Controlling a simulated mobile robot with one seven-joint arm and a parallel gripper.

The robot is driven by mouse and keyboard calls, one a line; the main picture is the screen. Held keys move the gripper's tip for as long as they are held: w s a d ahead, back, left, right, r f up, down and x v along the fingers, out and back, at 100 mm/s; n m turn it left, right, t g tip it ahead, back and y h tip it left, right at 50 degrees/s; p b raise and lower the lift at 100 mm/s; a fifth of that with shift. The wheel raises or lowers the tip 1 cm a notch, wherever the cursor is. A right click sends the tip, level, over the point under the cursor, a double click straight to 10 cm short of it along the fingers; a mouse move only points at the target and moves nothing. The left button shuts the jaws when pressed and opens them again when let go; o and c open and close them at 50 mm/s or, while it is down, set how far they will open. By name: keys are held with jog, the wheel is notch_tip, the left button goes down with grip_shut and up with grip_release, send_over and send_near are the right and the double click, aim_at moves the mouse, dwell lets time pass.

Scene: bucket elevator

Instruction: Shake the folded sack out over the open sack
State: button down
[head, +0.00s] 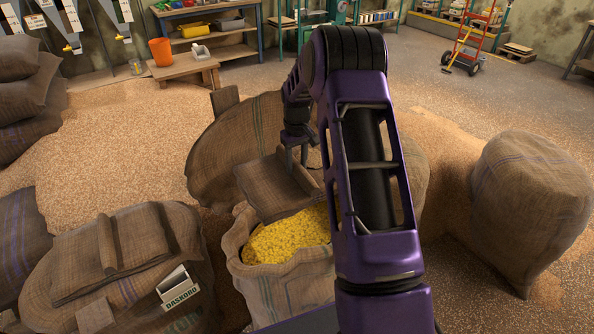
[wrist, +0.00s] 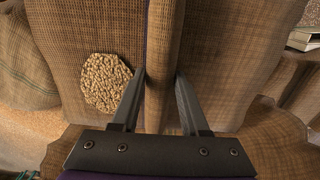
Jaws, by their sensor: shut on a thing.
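The folded sack (head: 272,187) is brown woven burlap and hangs tilted from my gripper (head: 303,152), over the back edge of the open sack (head: 290,288). The open sack stands upright with a rolled rim and is full of yellow grain; my arm hides its right side. In the wrist view my gripper (wrist: 160,76) is shut on a raised fold of the folded sack (wrist: 220,60), one finger on each side. A round patch of tan grain (wrist: 105,83) shows left of the fingers; I cannot tell what it rests on.
A full sack (head: 110,300) at the left bears another folded sack (head: 110,250) and a small labelled box (head: 177,287). A large full sack (head: 530,205) stands at the right. Another lies behind my gripper. Loose grain covers the floor; a low bench (head: 185,70) stands behind.

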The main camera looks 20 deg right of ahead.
aim_at(297, 178)
notch_tip(297, 178, down, 5)
jog(key=shift+s+r, duration=0.1)
jog(key=shift+r, duration=0.1)
jog(key=r, duration=0.2)
jog(key=w+r, duration=0.1)
jog(key=r, duration=0.1)
jog(key=shift+d, duration=0.1)
jog(key=shift+s+f, duration=0.35)
jog(key=shift+s, duration=0.35)
notch_tip(297, 178, down, 4)
jog(key=shift+r, duration=0.1)
jog(key=shift+w+r, duration=0.3)
jog(key=shift+r, duration=0.25)
jog(key=shift+w+r, duration=0.3)
jog(key=shift+r, duration=0.25)
jog(key=r, duration=0.3)
jog(key=shift+s+r, duration=0.3)
notch_tip(297, 178, down, 6)
jog(key=shift+f, duration=0.1)
jog(key=shift+w+r, duration=0.1)
jog(key=shift+r, duration=0.15)
jog(key=shift+s+r, duration=0.25)
jog(key=shift+w+f, duration=0.1)
jog(key=shift+f, duration=0.05)
